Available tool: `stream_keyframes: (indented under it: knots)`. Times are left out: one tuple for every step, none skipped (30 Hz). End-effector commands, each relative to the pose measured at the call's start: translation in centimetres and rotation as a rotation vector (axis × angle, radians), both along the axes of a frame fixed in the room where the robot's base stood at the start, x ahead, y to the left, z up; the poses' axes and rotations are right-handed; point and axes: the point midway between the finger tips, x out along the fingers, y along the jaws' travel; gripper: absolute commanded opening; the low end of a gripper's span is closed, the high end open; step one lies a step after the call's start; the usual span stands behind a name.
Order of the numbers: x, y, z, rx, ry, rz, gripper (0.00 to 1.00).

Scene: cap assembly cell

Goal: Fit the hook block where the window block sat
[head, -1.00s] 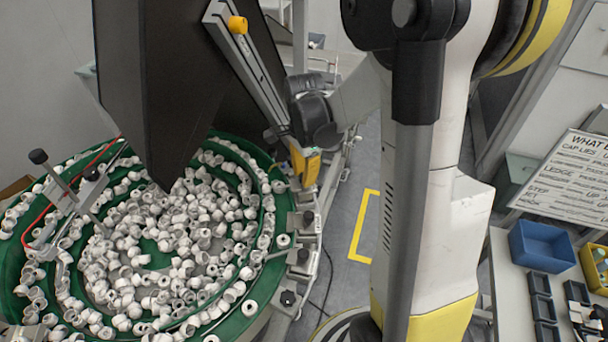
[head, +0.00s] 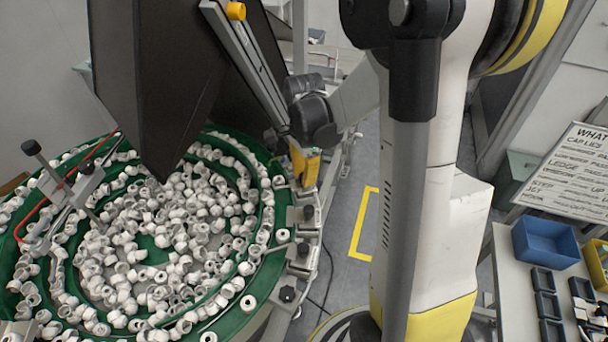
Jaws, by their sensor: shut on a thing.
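I cannot make out the hook block, the window block or the place where it sat in the head view. My white and yellow arm fills the centre right. Its far part ends in a dark joint beside the feeder's rail, and my gripper cannot be made out beyond it. What it holds is hidden too.
A green feeder bowl (head: 257,312) full of white caps stands at the left, under a dark hopper (head: 155,75). A slanted rail (head: 243,62) runs beside it. At right are a lettered board (head: 570,172), a blue bin (head: 545,243) and small dark trays (head: 547,305). Floor shows between.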

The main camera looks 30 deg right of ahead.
Motion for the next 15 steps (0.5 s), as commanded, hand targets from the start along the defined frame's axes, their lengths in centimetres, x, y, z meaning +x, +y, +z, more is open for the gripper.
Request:
stream_keyframes:
  knots:
    - [0.0,0.0,-0.22,0.0,0.0,0.0,0.0]
    - [0.0,0.0,-0.22,0.0,0.0,0.0,0.23]
    - [0.0,0.0,-0.14,0.0,0.0,0.0,0.35]
    - [0.0,0.0,-0.13,0.0,0.0,0.0,0.41]
    - [0.0,0.0,-0.12,0.0,0.0,0.0,0.41]
    - [0.0,0.0,-0.11,0.0,0.0,0.0,0.41]
    - [0.0,0.0,-0.11,0.0,0.0,0.0,0.41]
    - [0.0,0.0,-0.11,0.0,0.0,0.0,0.41]
    - [0.0,0.0,-0.11,0.0,0.0,0.0,0.41]
    - [0.0,0.0,-0.11,0.0,0.0,0.0,0.41]
    - [0.0,0.0,-0.12,0.0,0.0,0.0,0.41]
    - [0.0,0.0,-0.1,0.0,0.0,0.0,0.41]
    - [0.0,0.0,-0.03,0.0,0.0,0.0,0.41]
    - [0.0,0.0,0.1,0.0,0.0,0.0,0.41]
    - [0.0,0.0,0.38,0.0,0.0,0.0,0.41]
